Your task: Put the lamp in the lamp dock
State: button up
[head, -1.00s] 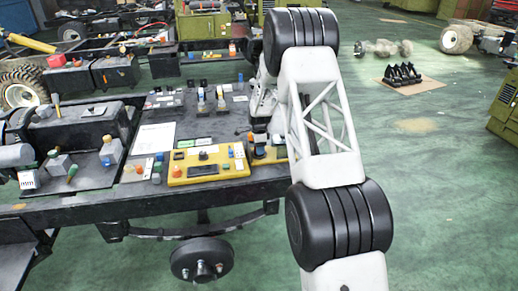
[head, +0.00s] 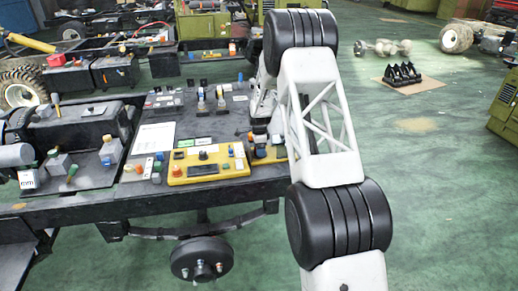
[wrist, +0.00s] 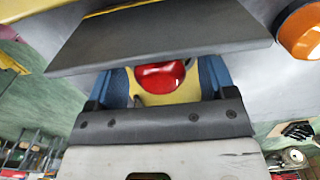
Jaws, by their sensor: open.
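A glossy red round piece, which looks like the lamp (wrist: 160,76), sits against a yellow surface in the wrist view. My gripper (wrist: 162,88) is open, with a blue-padded finger on each side of the red piece. I cannot tell whether either pad touches it. A dark grey plate crosses the wrist view in front and hides part of the scene. In the head view my gripper (head: 264,141) is low over the right end of the bench, beside the yellow control box (head: 208,166). The lamp is hidden there, and I cannot make out the lamp dock.
An orange round knob (wrist: 301,31) is close by at the wrist view's upper right. The dark bench (head: 110,206) carries several switches and levers and a white sheet (head: 154,138). Green floor (head: 440,200) is open to the right.

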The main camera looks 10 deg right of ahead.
jog(key=shift+r, duration=0.1)
notch_tip(320, 180, up, 12)
dwell(0.7)
jog(key=shift+r, duration=0.1)
dwell(0.5)
